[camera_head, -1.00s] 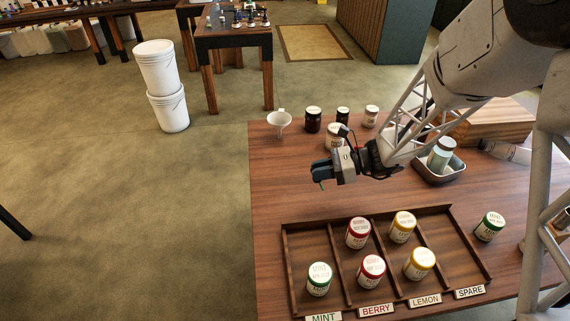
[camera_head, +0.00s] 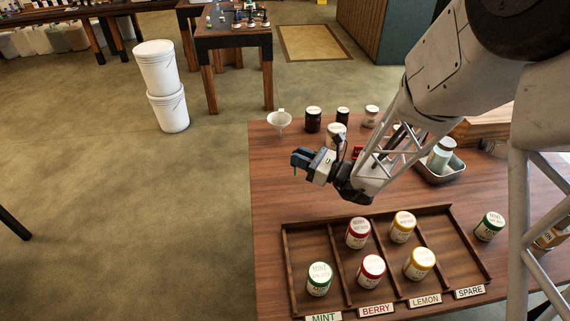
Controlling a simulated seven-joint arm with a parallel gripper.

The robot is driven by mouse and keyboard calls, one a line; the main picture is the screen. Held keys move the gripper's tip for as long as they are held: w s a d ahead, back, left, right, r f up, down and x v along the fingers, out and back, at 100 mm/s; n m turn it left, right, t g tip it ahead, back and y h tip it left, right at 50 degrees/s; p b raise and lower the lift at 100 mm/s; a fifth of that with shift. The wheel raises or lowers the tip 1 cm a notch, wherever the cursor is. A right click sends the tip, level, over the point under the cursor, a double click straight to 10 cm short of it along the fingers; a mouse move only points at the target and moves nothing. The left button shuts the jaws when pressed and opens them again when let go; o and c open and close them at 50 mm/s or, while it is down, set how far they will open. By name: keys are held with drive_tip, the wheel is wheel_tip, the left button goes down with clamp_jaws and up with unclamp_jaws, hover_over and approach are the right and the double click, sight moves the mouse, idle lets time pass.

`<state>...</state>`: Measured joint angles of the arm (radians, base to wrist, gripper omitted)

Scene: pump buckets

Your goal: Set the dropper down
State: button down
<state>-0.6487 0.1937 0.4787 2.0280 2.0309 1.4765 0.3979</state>
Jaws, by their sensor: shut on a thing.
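My gripper (camera_head: 299,159) is held above the left back part of the wooden table (camera_head: 272,185), with its fingers pointing left. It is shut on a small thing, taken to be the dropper. The fingers hide nearly all of it, so its shape and tilt cannot be told. The gripper is apart from the table, in front of the white mug (camera_head: 279,123) in the picture.
A divided wooden tray (camera_head: 449,208) at the front holds green-, red- and yellow-lidded jars; its SPARE compartment is empty. A green-lidded jar (camera_head: 489,227) stands right of it. Jars (camera_head: 313,121) line the back. A metal pan (camera_head: 457,172) holds a bottle. Bare table lies behind the tray.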

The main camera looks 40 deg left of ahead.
drive_tip(key=shift+f, duration=2.4)
drive_tip(key=w+a+f, duration=0.1)
drive_tip(key=w+a, duration=0.9)
drive_tip(key=a, duration=0.2)
drive_tip(key=shift+w+f, duration=0.2)
drive_tip(key=shift+w, duration=0.1)
drive_tip(key=shift+f, duration=1.75)
drive_tip(key=shift+f, duration=0.2)
drive_tip(key=c, duration=1.1)
unclamp_jaws()
drive_tip(key=shift+o, duration=0.2)
